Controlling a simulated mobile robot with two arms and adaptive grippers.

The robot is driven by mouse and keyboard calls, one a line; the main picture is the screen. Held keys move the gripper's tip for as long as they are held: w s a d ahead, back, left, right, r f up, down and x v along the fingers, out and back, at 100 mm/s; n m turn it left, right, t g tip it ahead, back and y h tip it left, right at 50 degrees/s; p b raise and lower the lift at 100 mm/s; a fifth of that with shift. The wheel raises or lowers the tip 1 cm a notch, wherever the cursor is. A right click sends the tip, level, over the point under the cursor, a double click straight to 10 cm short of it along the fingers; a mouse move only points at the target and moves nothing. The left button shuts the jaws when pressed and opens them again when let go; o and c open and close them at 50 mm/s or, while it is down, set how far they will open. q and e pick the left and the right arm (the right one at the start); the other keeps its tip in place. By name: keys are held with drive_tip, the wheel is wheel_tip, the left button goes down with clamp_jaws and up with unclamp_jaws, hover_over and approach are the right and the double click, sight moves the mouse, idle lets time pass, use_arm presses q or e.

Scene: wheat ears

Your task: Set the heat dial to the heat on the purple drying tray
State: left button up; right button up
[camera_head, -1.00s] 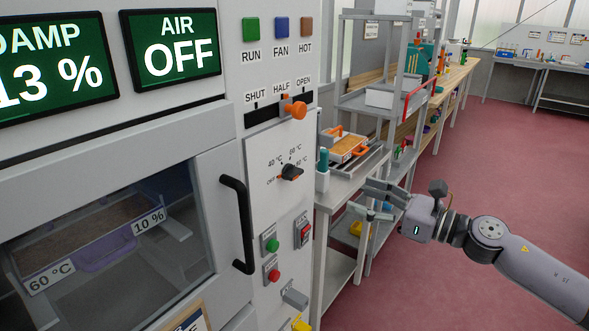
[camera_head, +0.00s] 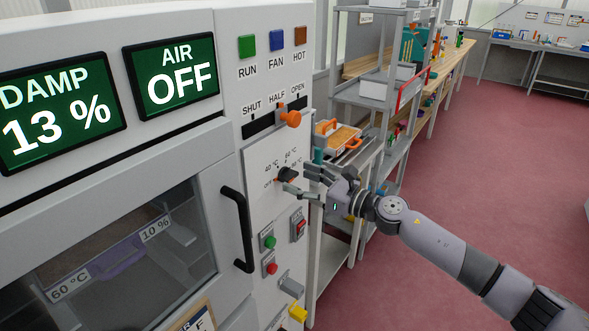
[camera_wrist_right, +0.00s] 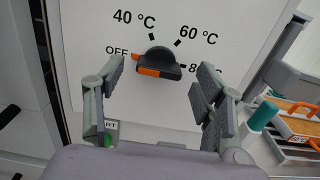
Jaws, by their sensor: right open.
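The heat dial (camera_head: 287,174) is a black knob with an orange pointer on the dryer's white panel. In the right wrist view the heat dial (camera_wrist_right: 160,58) has its orange end at left, by the OFF mark; the scale reads OFF, 40, 60 and a partly covered 80 °C. My right gripper (camera_head: 300,180) is open just in front of the dial. In the wrist view its fingers (camera_wrist_right: 160,76) stand either side of the knob, apparently without gripping it. The purple drying tray (camera_head: 118,260) sits behind the dryer window, labelled 60 °C and 10 %. My left gripper is out of view.
An orange slider (camera_head: 289,118) sits above the dial, near HALF. Below are a green button (camera_head: 268,242), a red button (camera_head: 271,268) and a red switch (camera_head: 300,228). The black door handle (camera_head: 238,228) is left of the dial. A side bench (camera_head: 335,235) stands at right.

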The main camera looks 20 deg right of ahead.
sight(288, 176)
drive_tip(key=shift+x, duration=1.2)
drive_tip(key=shift+c, duration=0.3)
drive_tip(key=c, duration=1.1)
